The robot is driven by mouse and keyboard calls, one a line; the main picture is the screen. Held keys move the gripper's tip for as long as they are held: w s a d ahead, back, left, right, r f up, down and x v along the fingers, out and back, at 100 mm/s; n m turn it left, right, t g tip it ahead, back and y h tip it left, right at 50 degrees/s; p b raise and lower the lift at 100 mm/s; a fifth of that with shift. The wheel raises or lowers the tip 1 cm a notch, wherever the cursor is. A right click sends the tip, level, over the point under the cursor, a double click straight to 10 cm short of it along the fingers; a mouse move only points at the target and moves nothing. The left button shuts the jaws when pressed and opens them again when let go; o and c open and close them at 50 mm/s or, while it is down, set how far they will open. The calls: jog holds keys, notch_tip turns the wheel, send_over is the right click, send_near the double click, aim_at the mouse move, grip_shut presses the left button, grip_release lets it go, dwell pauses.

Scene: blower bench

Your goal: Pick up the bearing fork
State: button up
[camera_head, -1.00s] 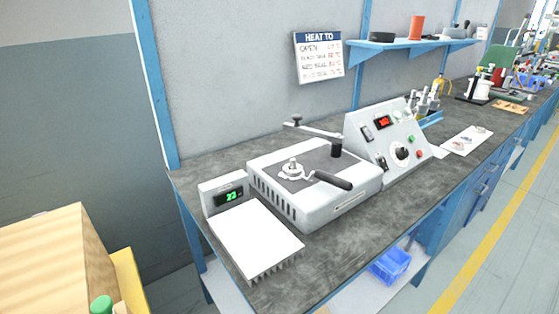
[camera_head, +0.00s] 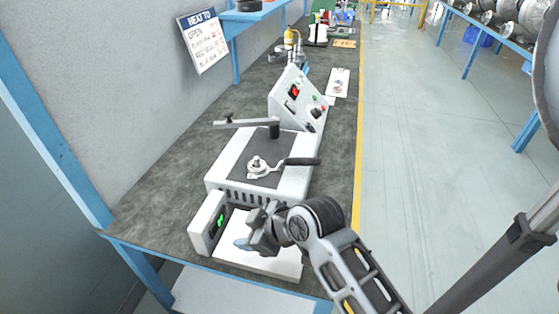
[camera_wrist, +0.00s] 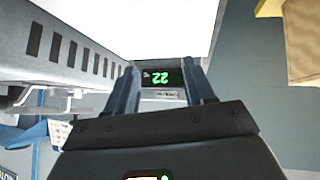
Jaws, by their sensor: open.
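The bearing fork (camera_head: 302,161) lies on the dark top of the white heater, its black handle pointing right past the heater's edge. Its metal end is around or beside a small round metal part (camera_head: 257,163); I cannot tell which. My gripper (camera_head: 243,243) is over the white cooling plate in front of the heater, nearer than the fork and apart from it. In the wrist view my gripper (camera_wrist: 162,84) is open, with nothing seen between its fingers.
The heater (camera_head: 216,182) has a swing arm (camera_head: 247,122) above its top at the back. A display box (camera_head: 207,225) stands left of the white plate (camera_head: 285,265). A sloped control panel (camera_head: 297,99) stands behind the heater. The floor right of the bench is clear.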

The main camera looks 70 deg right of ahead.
jog(key=d+r+n+g+p, duration=0.2)
jog(key=d+r, duration=0.3)
jog(key=d, duration=0.6)
jog(key=n+g+y, duration=0.2)
send_near(293, 159)
notch_tip(293, 159, down, 2)
jog(key=b+x, duration=0.3)
jog(key=shift+w+a+f, duration=0.15)
jog(key=shift+w+a, duration=0.05)
jog(key=shift+w, duration=0.25)
jog(key=shift+d+b+x, duration=0.2)
jog(key=shift+b+x, duration=0.35)
jog(key=shift+x, duration=1.6)
grip_shut()
